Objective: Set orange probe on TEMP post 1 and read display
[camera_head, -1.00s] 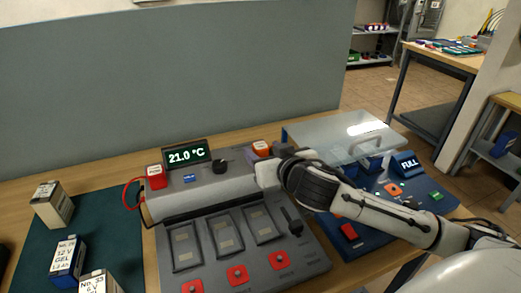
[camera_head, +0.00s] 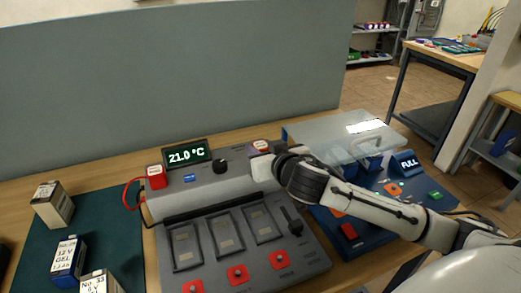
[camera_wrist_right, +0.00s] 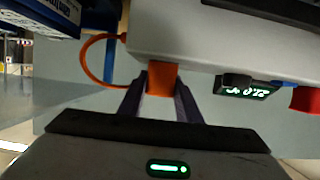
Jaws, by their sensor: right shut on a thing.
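The orange probe (camera_head: 261,146) is at the right end of the grey tester's raised housing, beside the far edge. In the right wrist view the orange probe (camera_wrist_right: 161,79) sits between the two dark purple fingers of my right gripper (camera_wrist_right: 160,90), which is shut on it. An orange cable (camera_wrist_right: 90,60) loops beside it. In the head view the wrist hides most of the fingers. The display (camera_head: 187,153) stands on the housing and reads 21.0 °C. No post label is readable, and I cannot tell what is under the probe. My left gripper is not in view.
A red block (camera_head: 156,177) with a red lead sits at the housing's left end, beside a black knob (camera_head: 221,166). Batteries (camera_head: 52,205) stand on a green mat at left. A blue unit (camera_head: 408,190) with a clear lid (camera_head: 335,138) is at right.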

